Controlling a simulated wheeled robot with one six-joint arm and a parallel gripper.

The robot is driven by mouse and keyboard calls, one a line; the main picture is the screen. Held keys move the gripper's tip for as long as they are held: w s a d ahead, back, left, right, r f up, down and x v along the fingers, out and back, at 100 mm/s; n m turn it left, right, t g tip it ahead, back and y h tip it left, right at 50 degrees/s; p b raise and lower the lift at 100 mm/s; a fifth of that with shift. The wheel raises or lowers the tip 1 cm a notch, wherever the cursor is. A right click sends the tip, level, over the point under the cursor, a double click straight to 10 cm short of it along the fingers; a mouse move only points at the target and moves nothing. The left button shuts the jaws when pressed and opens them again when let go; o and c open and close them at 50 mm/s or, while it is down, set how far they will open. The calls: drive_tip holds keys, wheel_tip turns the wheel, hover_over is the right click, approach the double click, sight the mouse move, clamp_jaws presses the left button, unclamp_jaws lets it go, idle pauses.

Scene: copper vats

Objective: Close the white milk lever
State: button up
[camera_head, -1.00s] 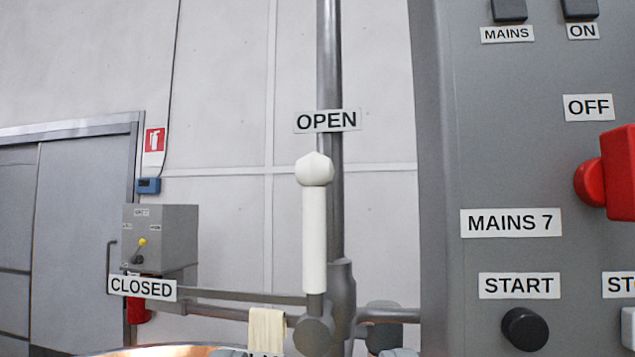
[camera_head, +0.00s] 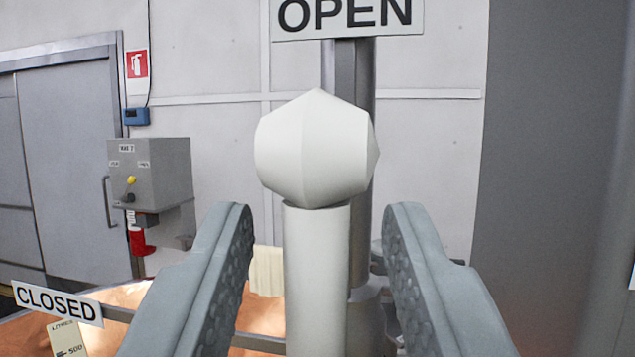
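The white milk lever (camera_head: 316,260) stands upright in the middle of the view, with a faceted white knob (camera_head: 312,148) on top, just below the OPEN sign (camera_head: 348,16). My gripper (camera_head: 318,235) is open, with one grey finger on each side of the lever's shaft. Gaps show between both fingers and the shaft. The CLOSED sign (camera_head: 57,302) is at the lower left, on a horizontal bar. The lever's lower end and pivot are out of view below.
A grey vertical pipe (camera_head: 362,85) stands right behind the lever. A large grey cabinet (camera_head: 560,150) fills the right side. Copper vat surface (camera_head: 125,296) shows at the lower left, with a pale cloth (camera_head: 267,270) behind the lever. A grey control box (camera_head: 150,170) hangs by the door.

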drive_tip(key=shift+w+r, duration=0.15)
drive_tip(key=shift+w, duration=0.2)
clamp_jaws()
